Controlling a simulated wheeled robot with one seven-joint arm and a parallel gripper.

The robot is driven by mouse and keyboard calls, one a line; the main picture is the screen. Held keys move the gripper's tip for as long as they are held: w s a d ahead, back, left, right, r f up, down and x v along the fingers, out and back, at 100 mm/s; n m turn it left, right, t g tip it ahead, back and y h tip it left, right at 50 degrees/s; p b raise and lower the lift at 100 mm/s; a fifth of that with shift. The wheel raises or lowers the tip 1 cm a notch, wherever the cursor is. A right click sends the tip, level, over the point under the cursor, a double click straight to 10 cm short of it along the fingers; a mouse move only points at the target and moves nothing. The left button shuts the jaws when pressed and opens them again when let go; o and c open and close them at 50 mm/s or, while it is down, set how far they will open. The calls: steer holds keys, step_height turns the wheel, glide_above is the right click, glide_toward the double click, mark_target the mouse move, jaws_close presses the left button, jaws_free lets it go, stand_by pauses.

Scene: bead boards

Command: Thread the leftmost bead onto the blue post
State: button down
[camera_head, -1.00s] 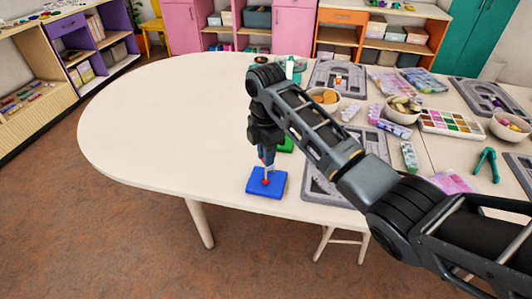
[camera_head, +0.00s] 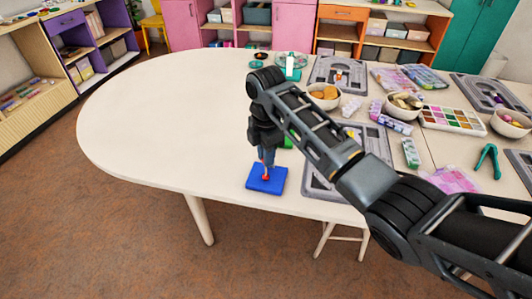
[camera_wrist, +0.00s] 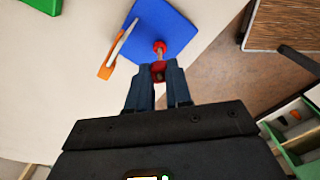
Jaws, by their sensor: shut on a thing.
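The blue board (camera_head: 252,186) lies near the table's front edge. It also shows in the wrist view (camera_wrist: 172,18), partly cut off by the top edge. My gripper (camera_head: 267,165) points down over the board. In the wrist view its two fingers (camera_wrist: 159,76) are shut on a small red bead (camera_wrist: 158,69). A thin brownish stem runs from there to a red ball (camera_wrist: 160,46) seen against the board. A pale thin rod and an orange piece (camera_wrist: 105,70) show left of the fingers. I cannot tell whether the held bead is around or above the post.
A green board (camera_head: 287,144) is partly hidden behind my gripper. Grey trays (camera_head: 318,178), bowls (camera_head: 323,103) and a bead box (camera_head: 453,118) stand to the right. The left part of the table (camera_head: 160,120) is clear.

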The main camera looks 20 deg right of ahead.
steer(key=c, duration=1)
jaws_free()
steer(key=shift+o, duration=0.2)
steer(key=shift+r+b, duration=0.3)
steer(key=shift+r, duration=3.6)
